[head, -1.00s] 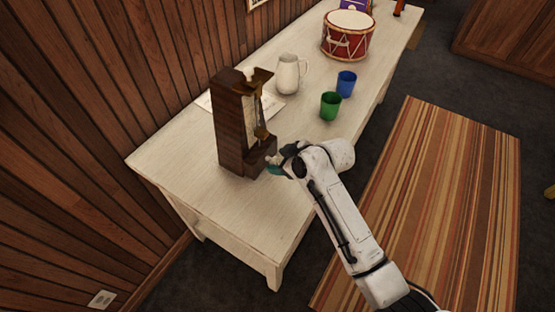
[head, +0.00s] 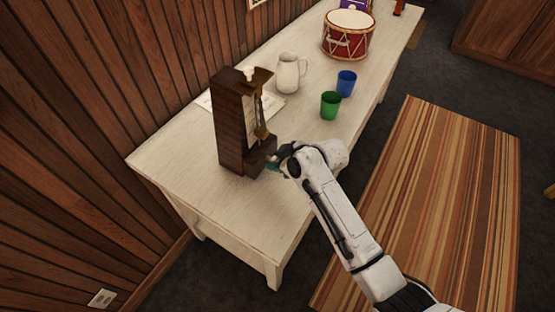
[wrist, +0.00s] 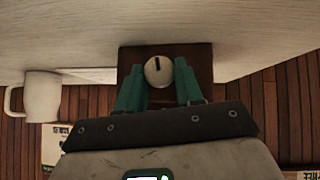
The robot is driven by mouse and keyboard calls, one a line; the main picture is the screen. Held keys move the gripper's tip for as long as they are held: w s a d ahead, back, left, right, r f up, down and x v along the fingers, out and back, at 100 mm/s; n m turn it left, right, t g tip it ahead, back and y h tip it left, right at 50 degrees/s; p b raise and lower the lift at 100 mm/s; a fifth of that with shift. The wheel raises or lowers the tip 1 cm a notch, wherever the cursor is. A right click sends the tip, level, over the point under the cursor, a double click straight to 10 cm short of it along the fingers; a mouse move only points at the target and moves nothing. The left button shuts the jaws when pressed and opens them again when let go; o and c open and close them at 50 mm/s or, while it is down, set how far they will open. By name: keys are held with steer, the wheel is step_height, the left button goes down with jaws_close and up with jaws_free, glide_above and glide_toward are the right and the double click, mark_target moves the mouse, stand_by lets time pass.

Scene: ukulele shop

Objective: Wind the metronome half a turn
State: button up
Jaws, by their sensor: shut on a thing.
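The dark wooden metronome (head: 231,128) stands upright near the left end of the white table, its pendulum side facing right. In the wrist view its brown side (wrist: 198,62) bears a round pale winding knob (wrist: 158,71) with a dark mark near its upper edge. My gripper (wrist: 159,84) has its two green fingers on either side of the knob, shut on it. In the head view my gripper (head: 274,163) is at the low right side of the metronome, and the knob is hidden there.
A white pitcher (head: 288,74), a green cup (head: 330,105) and a blue cup (head: 346,83) stand behind on the table (head: 165,158). A red drum (head: 348,37) is farther back. A sheet (head: 207,101) lies by the metronome. The near table end is clear.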

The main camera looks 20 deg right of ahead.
steer(key=shift+c, duration=0.7)
steer(key=shift+w+d+m+g+y, duration=0.1)
steer(key=shift+m+g+y, duration=0.2)
steer(key=shift+g+y, duration=0.15)
steer(key=o, duration=1)
steer(key=v, duration=1)
steer(key=shift+s+d+r, duration=0.15)
steer(key=shift+s+r, duration=0.1)
steer(key=shift+s, duration=0.05)
